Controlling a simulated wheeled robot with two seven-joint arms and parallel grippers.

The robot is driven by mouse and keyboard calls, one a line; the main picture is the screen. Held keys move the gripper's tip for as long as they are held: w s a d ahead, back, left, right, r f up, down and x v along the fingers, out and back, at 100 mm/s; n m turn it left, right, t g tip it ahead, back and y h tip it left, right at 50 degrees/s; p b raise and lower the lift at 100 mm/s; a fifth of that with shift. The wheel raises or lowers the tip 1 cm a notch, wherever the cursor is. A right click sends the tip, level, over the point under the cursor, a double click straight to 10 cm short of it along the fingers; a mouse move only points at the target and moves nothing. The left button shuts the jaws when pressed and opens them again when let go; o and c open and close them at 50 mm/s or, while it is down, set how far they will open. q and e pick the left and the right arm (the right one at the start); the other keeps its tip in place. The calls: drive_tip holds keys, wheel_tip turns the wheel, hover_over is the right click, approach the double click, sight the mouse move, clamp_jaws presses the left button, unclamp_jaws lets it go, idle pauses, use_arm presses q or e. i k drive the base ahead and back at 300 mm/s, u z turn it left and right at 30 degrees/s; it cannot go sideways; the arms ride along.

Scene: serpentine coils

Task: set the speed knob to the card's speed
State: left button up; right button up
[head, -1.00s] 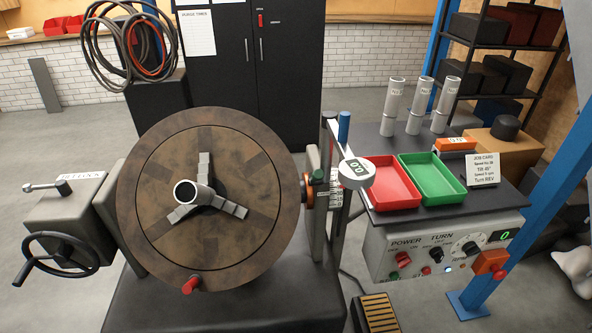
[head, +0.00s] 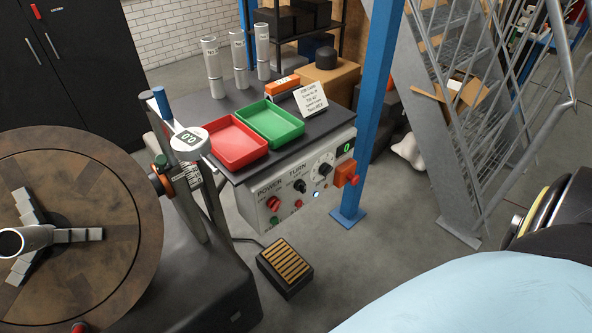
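The control box (head: 295,185) stands right of the turntable, under a dark shelf. Its speed knob (head: 325,169) is a dark dial on a pale scale at the right of the panel; its setting is too small to read. A small display (head: 346,148) beside it shows a green 0. The white job card (head: 311,98) stands on the shelf behind the green tray, its text too small to read now. In the earlier head view its lines seem to include "Tilt 45" and "Turn REV". Neither of my grippers is in view.
A red tray (head: 238,146) and a green tray (head: 271,123) lie on the shelf. A large round turntable (head: 120,190) fills the left. A foot pedal (head: 285,262) is on the floor. A blue post (head: 376,110) stands right of the box, with stairs (head: 450,120) beyond.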

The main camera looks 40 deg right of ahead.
sight(324, 169)
drive_tip(key=z, duration=1.45)
